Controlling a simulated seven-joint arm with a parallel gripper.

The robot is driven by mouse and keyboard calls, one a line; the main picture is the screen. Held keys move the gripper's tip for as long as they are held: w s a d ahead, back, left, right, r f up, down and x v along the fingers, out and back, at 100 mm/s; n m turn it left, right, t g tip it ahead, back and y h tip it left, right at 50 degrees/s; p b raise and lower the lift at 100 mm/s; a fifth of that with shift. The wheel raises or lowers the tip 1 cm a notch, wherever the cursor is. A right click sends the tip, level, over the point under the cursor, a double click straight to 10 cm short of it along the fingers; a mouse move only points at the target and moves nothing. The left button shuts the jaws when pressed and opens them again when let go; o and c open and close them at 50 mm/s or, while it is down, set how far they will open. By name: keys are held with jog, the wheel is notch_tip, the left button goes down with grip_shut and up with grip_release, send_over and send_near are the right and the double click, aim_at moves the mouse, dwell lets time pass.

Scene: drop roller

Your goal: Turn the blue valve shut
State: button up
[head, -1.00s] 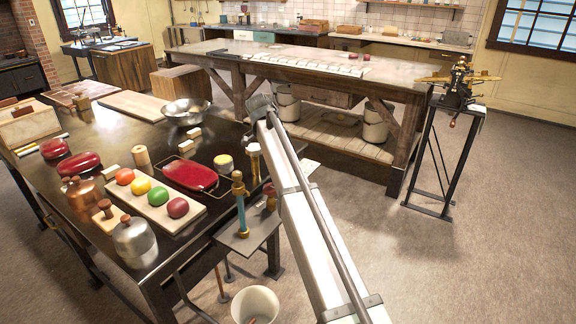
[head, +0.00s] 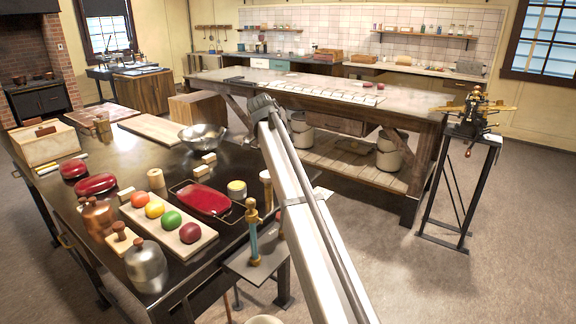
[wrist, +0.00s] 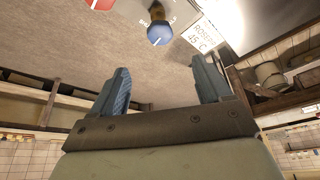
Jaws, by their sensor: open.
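The blue valve (wrist: 159,33) is a round blue knob with a white mark, near the top middle of the wrist view. It has a dark, brownish part behind it. My gripper (wrist: 161,66) is open, its two blue ridged fingers spread apart with nothing between them. The fingertips point toward the knob's side of the picture and do not touch it.
A red knob (wrist: 103,3) is cut off at the wrist view's top edge, left of the blue valve. A white label (wrist: 203,37) reading 45 °C is to its right. In the head view, a dark table (head: 95,165) with food and pots stands left; open floor (head: 480,285) lies right.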

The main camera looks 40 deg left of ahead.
jog(key=w+d+r+m, duration=0.1)
jog(key=w+d, duration=0.6)
jog(key=a+f+n+g+y, duration=0.1)
jog(key=f+n, duration=0.3)
jog(key=n, duration=0.2)
jog(key=s+a+f+n+g+y, duration=0.1)
jog(key=f+n, duration=0.4)
jog(key=n, duration=0.1)
jog(key=s+a+f+n+g, duration=0.1)
jog(key=f+n, duration=0.3)
jog(key=n, duration=0.3)
jog(key=shift+s+a+f+y, duration=0.15)
jog(key=shift+f+y, duration=0.25)
dwell(0.3)
jog(key=c, duration=1)
